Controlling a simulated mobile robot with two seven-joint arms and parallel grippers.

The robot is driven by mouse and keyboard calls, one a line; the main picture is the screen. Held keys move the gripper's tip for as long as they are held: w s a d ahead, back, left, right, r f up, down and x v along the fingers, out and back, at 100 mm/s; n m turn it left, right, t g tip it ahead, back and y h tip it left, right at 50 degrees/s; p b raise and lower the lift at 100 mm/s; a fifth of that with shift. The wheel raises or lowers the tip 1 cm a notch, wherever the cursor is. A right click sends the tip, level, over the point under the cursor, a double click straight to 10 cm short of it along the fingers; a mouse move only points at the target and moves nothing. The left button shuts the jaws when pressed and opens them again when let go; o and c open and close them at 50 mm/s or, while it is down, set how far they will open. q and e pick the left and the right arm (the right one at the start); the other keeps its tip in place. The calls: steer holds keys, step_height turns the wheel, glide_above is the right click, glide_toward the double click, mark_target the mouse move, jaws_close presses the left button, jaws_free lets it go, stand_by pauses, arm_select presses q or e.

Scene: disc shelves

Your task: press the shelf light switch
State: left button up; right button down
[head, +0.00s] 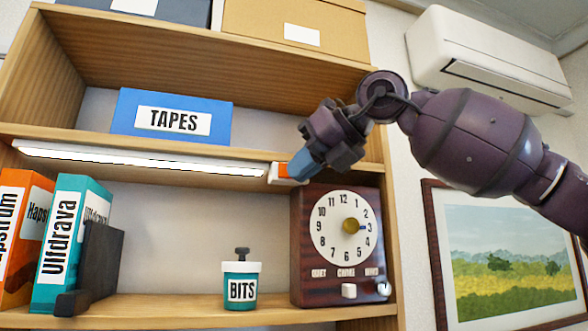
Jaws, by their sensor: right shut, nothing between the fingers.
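The shelf light switch (273,172) is a small white box with an orange face, at the right end of the light strip under the middle shelf board. The light strip (130,158) glows bright white. My right gripper (292,172) comes in from the upper right, with its blue fingertips shut and empty. The tips are at the switch and overlap its right side in the picture. They look to be touching it or very close, and I cannot tell which. They hide part of the switch. My left gripper is not in view.
A wooden clock box (340,272) stands just below my right gripper. A blue TAPES box (215,125) is on the shelf above. A BITS pot (241,288), binders (65,240) and a dark bookend (102,265) stand on the lower shelf. A framed picture (434,270) hangs at right.

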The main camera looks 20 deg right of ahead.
steer(key=shift+s+b, duration=0.2)
steer(key=shift+b, duration=0.1)
stand_by(0.4)
steer(key=shift+s, duration=0.15)
steer(key=s+b, duration=0.2)
steer(key=s, duration=0.4)
steer(key=shift+d, duration=0.15)
stand_by(0.4)
steer(key=shift+w, duration=0.1)
stand_by(0.3)
